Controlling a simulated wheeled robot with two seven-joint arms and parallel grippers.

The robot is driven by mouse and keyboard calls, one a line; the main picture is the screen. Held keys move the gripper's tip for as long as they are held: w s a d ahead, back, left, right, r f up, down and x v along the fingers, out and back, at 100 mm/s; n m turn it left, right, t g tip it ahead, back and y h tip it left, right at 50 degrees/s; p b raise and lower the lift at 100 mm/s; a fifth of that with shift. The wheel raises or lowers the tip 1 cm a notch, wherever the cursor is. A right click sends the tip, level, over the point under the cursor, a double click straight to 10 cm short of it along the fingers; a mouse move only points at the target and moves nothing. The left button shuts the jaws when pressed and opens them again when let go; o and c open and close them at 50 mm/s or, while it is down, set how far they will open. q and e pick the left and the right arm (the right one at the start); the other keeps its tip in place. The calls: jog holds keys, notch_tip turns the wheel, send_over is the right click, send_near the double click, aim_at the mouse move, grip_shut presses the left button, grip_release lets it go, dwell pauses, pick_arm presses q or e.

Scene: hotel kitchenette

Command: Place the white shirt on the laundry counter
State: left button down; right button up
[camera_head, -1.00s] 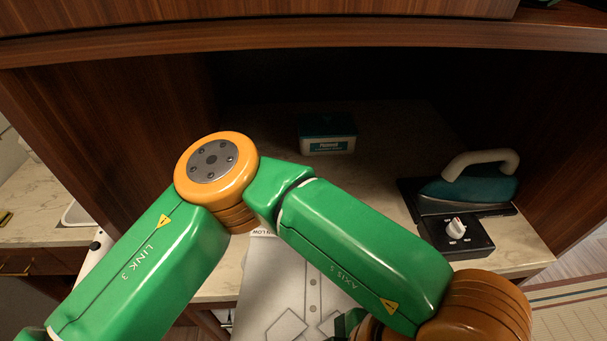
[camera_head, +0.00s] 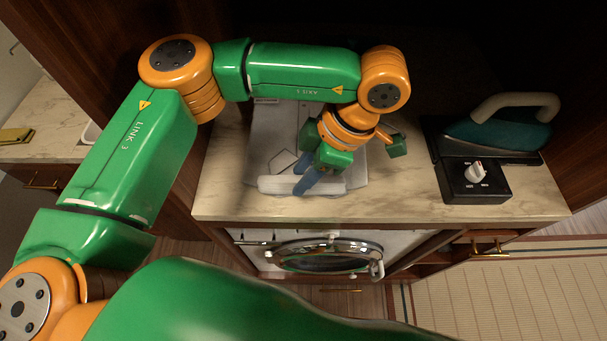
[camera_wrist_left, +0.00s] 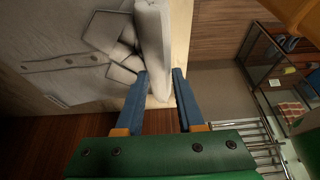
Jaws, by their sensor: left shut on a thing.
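The white shirt (camera_head: 266,135) is folded flat, with buttons and pockets showing, and lies over the counter (camera_head: 400,195) near its front edge. My left gripper (camera_head: 301,173) is shut on the shirt's thick folded front edge. In the left wrist view, the blue fingers (camera_wrist_left: 158,88) straddle that edge of the shirt (camera_wrist_left: 70,60). My left arm hides part of the shirt's far side. I cannot tell whether the whole shirt rests on the counter. My right gripper is not in view.
A teal iron (camera_head: 505,128) stands on a dark base to the right, with a black dial box (camera_head: 474,180) in front. A washing machine door (camera_head: 325,256) is below the counter. Wooden walls enclose the alcove. The counter strip left of the dial box is free.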

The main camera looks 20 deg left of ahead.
pick_arm(q)
jog(key=shift+d+f, duration=0.1)
jog(key=c, duration=0.5)
grip_release()
jog(key=shift+w, duration=0.1)
jog(key=v, duration=0.7)
jog(key=shift+d+r, duration=0.1)
jog(key=shift+r, duration=0.15)
jog(key=shift+f, duration=0.1)
